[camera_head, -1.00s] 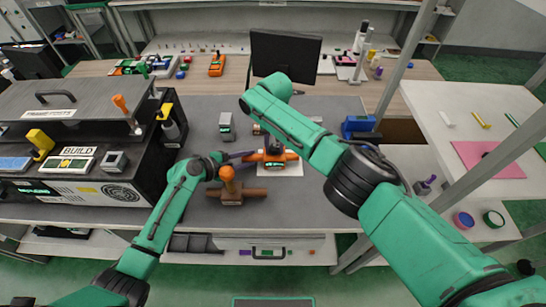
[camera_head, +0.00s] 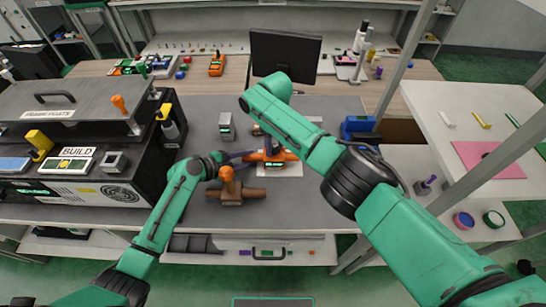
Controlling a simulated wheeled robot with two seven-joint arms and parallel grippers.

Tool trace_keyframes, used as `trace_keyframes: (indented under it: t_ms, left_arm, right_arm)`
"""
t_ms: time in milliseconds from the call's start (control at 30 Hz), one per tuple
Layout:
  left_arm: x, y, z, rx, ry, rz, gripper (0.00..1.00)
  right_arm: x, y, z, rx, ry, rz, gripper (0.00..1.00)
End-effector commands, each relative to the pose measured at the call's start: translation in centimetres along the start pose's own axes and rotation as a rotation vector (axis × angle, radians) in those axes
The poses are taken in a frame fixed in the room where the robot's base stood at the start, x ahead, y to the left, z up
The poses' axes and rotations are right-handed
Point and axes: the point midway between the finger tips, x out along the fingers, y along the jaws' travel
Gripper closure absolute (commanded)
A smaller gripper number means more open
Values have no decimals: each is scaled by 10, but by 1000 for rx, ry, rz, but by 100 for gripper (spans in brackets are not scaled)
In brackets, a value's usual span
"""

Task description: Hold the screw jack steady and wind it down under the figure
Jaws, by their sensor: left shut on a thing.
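An orange and dark device (camera_head: 286,156), which I take to be the screw jack, stands on a pale plate (camera_head: 292,170) on the grey bench. My left gripper (camera_head: 243,156) reaches it from the left and is shut on its left side. My right arm comes in from the right and passes over the jack. Its forearm hides most of the right gripper, and I cannot tell whether its fingers are open or shut. The forearm also covers part of the jack. I cannot make out a separate figure at the jack.
A brown block with an orange knob (camera_head: 230,191) stands just in front of my left gripper. A grey device (camera_head: 226,126) is behind it, and a blue one (camera_head: 358,126) stands to the right. A black machine (camera_head: 90,150) fills the left.

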Motion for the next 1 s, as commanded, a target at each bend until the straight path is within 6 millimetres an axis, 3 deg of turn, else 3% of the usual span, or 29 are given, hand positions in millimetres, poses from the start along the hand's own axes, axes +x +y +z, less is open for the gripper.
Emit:
trace_keyframes:
  t_ms: [33,167,600,867,1000]
  left_arm:
    - [0,-8,1,7,-4,-20,100]
    - [0,-8,1,7,-4,-19,100]
    - [0,-3,1,2,-2,-8,100]
    - [0,-2,0,2,-2,-5,100]
    - [0,-1,1,2,-2,-4,100]
  right_arm:
    - [9,-6,5,-1,-20,-18,32]
    - [6,-6,5,-3,-19,-19,32]
    - [-44,-4,2,-2,-10,-12,32]
    - [-46,-3,2,7,-8,-10,32]
    - [-46,-3,1,170,-6,-7,32]
